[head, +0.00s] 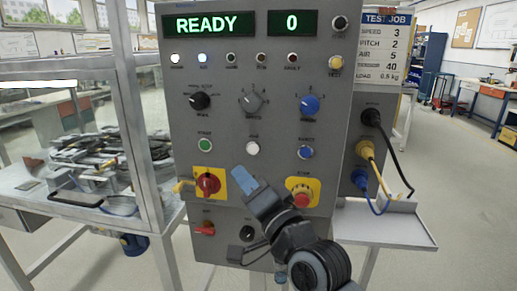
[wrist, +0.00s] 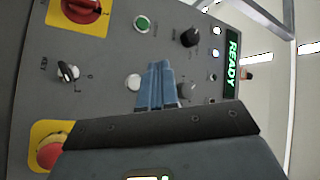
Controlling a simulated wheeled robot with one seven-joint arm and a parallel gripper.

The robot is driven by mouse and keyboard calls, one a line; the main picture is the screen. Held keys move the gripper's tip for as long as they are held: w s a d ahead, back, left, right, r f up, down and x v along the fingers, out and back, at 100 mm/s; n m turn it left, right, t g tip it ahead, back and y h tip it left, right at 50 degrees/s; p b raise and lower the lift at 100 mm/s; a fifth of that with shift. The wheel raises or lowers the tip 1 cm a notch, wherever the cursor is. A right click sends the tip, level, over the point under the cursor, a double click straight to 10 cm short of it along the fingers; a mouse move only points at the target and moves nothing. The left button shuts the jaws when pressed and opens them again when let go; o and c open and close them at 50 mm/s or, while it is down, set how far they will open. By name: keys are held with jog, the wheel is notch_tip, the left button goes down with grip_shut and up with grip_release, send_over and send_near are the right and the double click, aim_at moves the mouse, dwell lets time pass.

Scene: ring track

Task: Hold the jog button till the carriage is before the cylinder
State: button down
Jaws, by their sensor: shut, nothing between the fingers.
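The jog button is a white round button (head: 252,148) in the middle of the grey control panel (head: 225,125); its small label is hard to read. It also shows in the wrist view (wrist: 133,82), just left of the fingertips. My gripper (head: 243,180) has blue fingers, shut and empty. In the head view its tips are below and slightly left of the button, apart from it in the picture. My gripper (wrist: 158,68) also shows shut in the wrist view. I cannot make out the carriage or cylinder among the dark parts (head: 105,155) behind the clear enclosure on the left.
The displays read READY (head: 208,24) and 0 (head: 292,23). A green button (head: 204,145), blue button (head: 306,152), red rotary switch (head: 208,184) and red stop button (head: 301,198) surround the white button. Cables plug into the panel's right side above a small shelf (head: 385,228).

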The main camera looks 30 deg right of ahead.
aim_at(253, 149)
jog(key=shift+w+d+b, duration=0.85)
jog(key=shift+w+b, duration=0.05)
jog(key=shift+w, duration=0.3)
jog(key=shift+w+d+b, duration=0.85)
jog(key=shift+w+d, duration=0.05)
jog(key=shift+w, duration=0.25)
jog(key=shift+w+d+b, duration=0.85)
jog(key=shift+w+b, duration=0.05)
jog(key=shift+w, duration=0.3)
jog(key=shift+w, duration=0.1)
jog(key=shift+w+d, duration=0.2)
jog(key=shift+d, duration=0.05)
jog(key=shift+w+d+b, duration=0.25)
jog(key=shift+w+b, duration=0.1)
jog(key=shift+b, duration=0.05)
dwell(1.5)
dwell(1.1)
jog(key=shift+s+a+p, duration=0.5)
jog(key=shift+s, duration=0.2)
